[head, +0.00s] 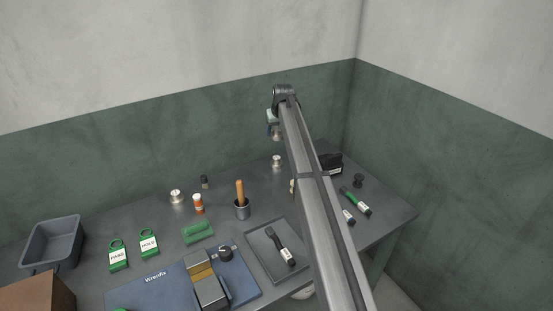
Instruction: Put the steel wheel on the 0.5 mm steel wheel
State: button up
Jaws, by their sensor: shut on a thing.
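My gripper (277,137) is small and far off at the back of the table, pointing down from the end of my arm. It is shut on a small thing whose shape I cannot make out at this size. A silvery steel wheel (276,161) stands on the table below the gripper in the picture, with a visible gap between them. Another silvery wheel (176,196) stands further left on the table. No label telling which is the 0.5 mm wheel is readable.
An orange-and-white bottle (198,207) and a dark small bottle (204,182) are nearby. A grey tray (262,255) holds a dark tool. A black spool (359,180) stands right. My arm hides part of the table.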

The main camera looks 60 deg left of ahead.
aim_at(280, 139)
jog(key=n+g, duration=0.1)
jog(key=n, duration=0.1)
jog(key=shift+s+n, duration=0.1)
jog(key=shift+n, duration=0.2)
jog(key=shift+f, duration=0.1)
jog(key=shift+n, duration=0.3)
jog(key=shift+f, duration=4.9)
jog(key=shift+f, duration=0.1)
jog(key=o, duration=1.2)
jog(key=shift+c, duration=0.2)
jog(key=v, duration=1.2)
